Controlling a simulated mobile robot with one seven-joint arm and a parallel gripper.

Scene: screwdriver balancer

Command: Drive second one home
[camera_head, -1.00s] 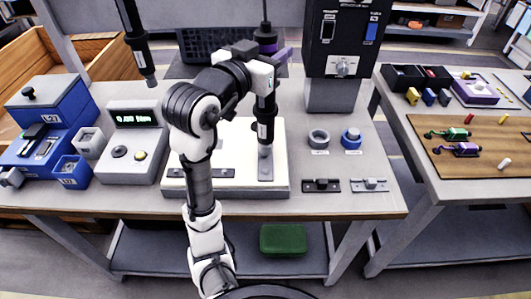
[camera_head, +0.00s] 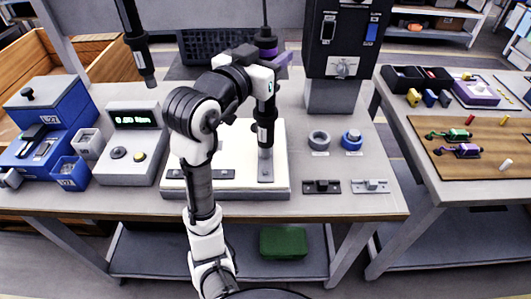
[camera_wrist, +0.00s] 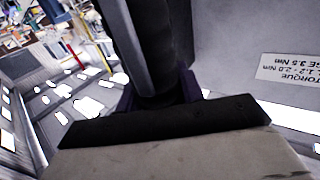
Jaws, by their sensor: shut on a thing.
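My gripper (camera_head: 272,57) is shut around the dark upright screwdriver (camera_head: 265,133), which hangs from a cable above the bench. In the wrist view the screwdriver's dark body (camera_wrist: 150,45) stands between purple finger parts (camera_wrist: 190,88). The screwdriver's lower end is over the right metal strip (camera_head: 265,172) on the white plate (camera_head: 228,150). It looks at or very near the strip; contact and any screw under it cannot be made out. Another metal strip (camera_head: 208,174) lies at the left of the plate, partly behind my arm.
A second tool (camera_head: 140,55) hangs at the left. A grey box with a green display (camera_head: 134,120) and blue bins (camera_head: 72,172) stand left. A dark cabinet (camera_head: 335,75) stands behind.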

